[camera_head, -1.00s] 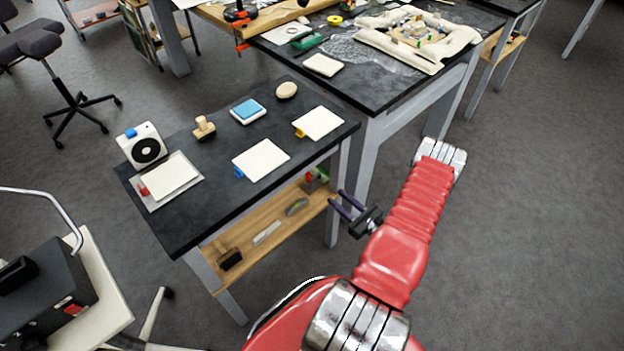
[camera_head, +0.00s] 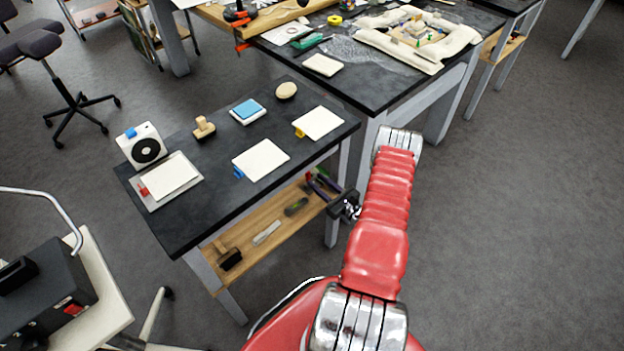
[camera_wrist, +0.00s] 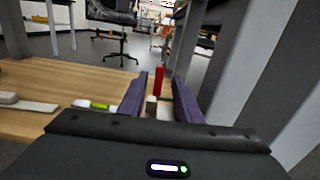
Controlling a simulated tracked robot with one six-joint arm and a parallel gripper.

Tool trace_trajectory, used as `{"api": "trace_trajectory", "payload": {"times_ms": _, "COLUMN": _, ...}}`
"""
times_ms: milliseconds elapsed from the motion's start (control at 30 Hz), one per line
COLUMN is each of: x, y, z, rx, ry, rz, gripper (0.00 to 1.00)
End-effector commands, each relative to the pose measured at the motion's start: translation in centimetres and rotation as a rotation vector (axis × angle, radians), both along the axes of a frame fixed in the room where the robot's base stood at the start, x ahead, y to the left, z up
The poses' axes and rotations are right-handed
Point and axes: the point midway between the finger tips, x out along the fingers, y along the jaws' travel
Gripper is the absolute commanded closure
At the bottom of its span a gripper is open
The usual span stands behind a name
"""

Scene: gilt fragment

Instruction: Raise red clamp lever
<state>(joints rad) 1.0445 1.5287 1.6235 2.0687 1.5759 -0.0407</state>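In the head view my gripper (camera_head: 322,185) reaches in at the right end of the shelf. Its fingers and the table edge largely hide the lever there.
The wooden shelf (camera_head: 270,221) holds a dark block (camera_head: 230,259), a light flat tool (camera_head: 266,232) and a green-grey tool (camera_head: 296,206). The dark tabletop (camera_head: 205,165) lies above it. A grey table leg (camera_head: 333,228) stands close to my gripper.

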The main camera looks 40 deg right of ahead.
Motion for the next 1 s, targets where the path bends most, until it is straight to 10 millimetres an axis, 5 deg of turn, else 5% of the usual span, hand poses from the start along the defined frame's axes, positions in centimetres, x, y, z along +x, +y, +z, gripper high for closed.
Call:
{"api": "trace_trajectory", "payload": {"times_ms": 233, "x": 2.9, "y": 0.2, "z": 0.0, "rx": 0.0, "ry": 0.0, "rz": 0.001, "gripper": 0.69}}
{"api": "trace_trajectory", "payload": {"times_ms": 600, "x": 3.3, "y": 0.1, "z": 0.0, "rx": 0.001, "ry": 0.0, "rz": 0.0, "gripper": 0.69}}
{"api": "trace_trajectory", "payload": {"times_ms": 1000, "x": 3.3, "y": 0.1, "z": 0.0, "rx": 0.001, "ry": 0.0, "rz": 0.0, "gripper": 0.97}}
